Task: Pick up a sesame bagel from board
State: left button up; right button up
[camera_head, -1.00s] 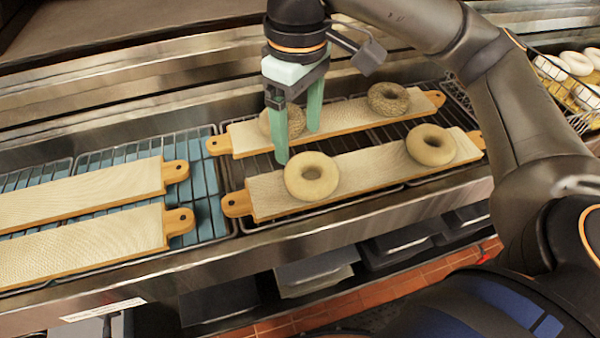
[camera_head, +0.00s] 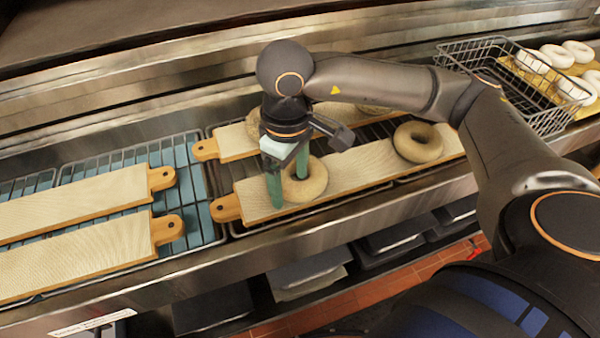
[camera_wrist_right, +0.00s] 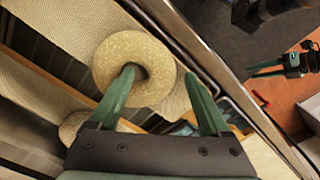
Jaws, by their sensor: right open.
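A pale, speckled ring bagel (camera_head: 314,184) lies on the front-right cloth-topped wooden board (camera_head: 362,166), near its left handle. My right gripper (camera_head: 288,185) is open at this bagel. In the right wrist view, one green finger of the right gripper (camera_wrist_right: 160,76) is at the hole of the bagel (camera_wrist_right: 108,72) and the other is outside its ring, so the fingers straddle one side. I cannot tell whether they touch it. A gripper with green fingers, likely my left (camera_wrist_right: 268,68), shows far off at the right of that view; its opening is unclear.
Another bagel (camera_head: 418,142) lies further right on the same board. The rear board (camera_head: 235,140) carries bagels partly hidden by my right arm. Two empty boards (camera_head: 75,200) lie on the left rack. A wire basket (camera_head: 490,85) stands at the back right, beside several white rings.

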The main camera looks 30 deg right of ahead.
jog(key=shift+f, duration=0.35)
jog(key=shift+c, duration=0.3)
grip_shut()
